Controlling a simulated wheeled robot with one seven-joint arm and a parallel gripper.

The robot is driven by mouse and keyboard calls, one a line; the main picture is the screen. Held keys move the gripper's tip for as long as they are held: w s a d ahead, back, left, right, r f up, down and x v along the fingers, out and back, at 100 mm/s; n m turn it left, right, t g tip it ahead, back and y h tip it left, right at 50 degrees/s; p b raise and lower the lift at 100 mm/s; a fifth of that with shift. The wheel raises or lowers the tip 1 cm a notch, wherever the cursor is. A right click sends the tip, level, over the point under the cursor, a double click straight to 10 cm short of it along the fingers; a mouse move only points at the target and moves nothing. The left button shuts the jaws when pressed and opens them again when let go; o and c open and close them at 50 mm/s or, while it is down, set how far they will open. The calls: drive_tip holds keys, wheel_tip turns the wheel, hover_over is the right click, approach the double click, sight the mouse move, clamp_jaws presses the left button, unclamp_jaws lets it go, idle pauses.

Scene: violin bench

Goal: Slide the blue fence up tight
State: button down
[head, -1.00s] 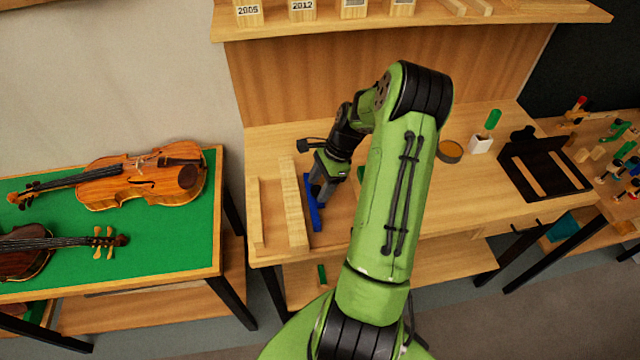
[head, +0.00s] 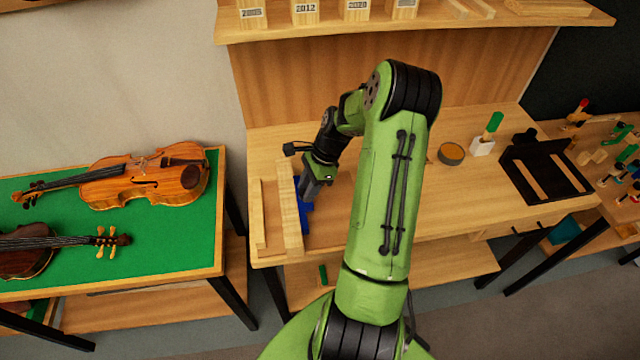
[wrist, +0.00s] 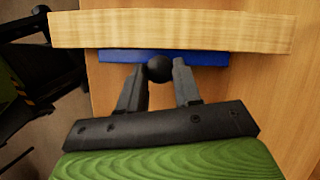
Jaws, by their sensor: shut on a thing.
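The blue fence (head: 306,217) lies on the bench along the right side of a pale wooden strip (head: 289,215) in the head view. In the wrist view the blue fence (wrist: 205,58) shows as a narrow band along the edge of the wooden strip (wrist: 170,30), which hides part of it. No clear gap shows between them, but I cannot tell whether they touch all along. My gripper (wrist: 159,67) is shut on the dark round knob (wrist: 159,69) of the fence. In the head view my gripper (head: 307,192) hides part of the fence.
A second, thinner wooden strip (head: 258,213) lies further left on the bench (head: 340,215). A round tin (head: 451,154), a white holder (head: 482,146) and a black tray (head: 545,195) stand to the right. Two violins lie on the green table (head: 120,240) at left.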

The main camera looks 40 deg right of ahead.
drive_tip(key=shift+w+a, duration=0.25)
drive_tip(key=shift+a, duration=0.1)
drive_tip(key=c, duration=0.8)
unclamp_jaws()
drive_tip(key=shift+d, duration=0.1)
drive_tip(key=p+v, duration=0.2)
drive_tip(key=v, duration=1.3)
drive_tip(key=shift+s+d+r, duration=0.1)
drive_tip(key=shift+d+r, duration=0.1)
drive_tip(key=shift+r, duration=0.15)
